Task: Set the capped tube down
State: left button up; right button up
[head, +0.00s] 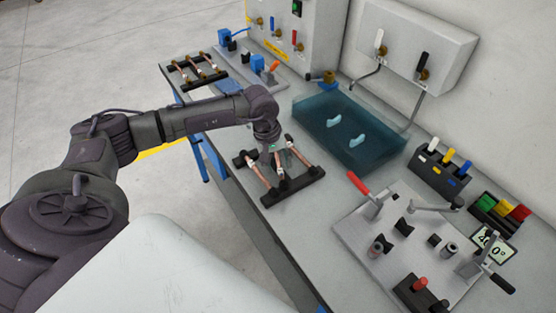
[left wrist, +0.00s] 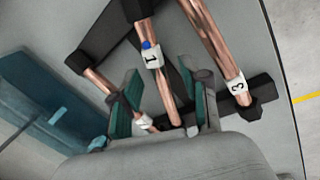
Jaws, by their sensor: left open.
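A black rack (head: 300,192) on the bench holds copper tubes with white labels. In the left wrist view, the tube labelled 1 (left wrist: 152,58) has a blue spot on its label and runs between my fingers. A tube labelled 3 (left wrist: 215,45) lies to its right, and another copper tube (left wrist: 98,82) is to its left. My left gripper (left wrist: 163,103) is open, its teal-padded fingers on either side of tube 1, apart from it as far as I can tell. In the head view the left gripper (head: 274,147) is over the rack. Which tube is capped is unclear.
A translucent teal tank (head: 350,135) stands right behind the rack. A grey fixture plate (head: 375,225) with a red-handled clamp is to the right. Another tube rack (head: 198,68) is at the far left. A black block with coloured handles (head: 440,172) stands near the wall.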

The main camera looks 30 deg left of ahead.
pick_arm(q)
grip_shut()
dwell(0.3)
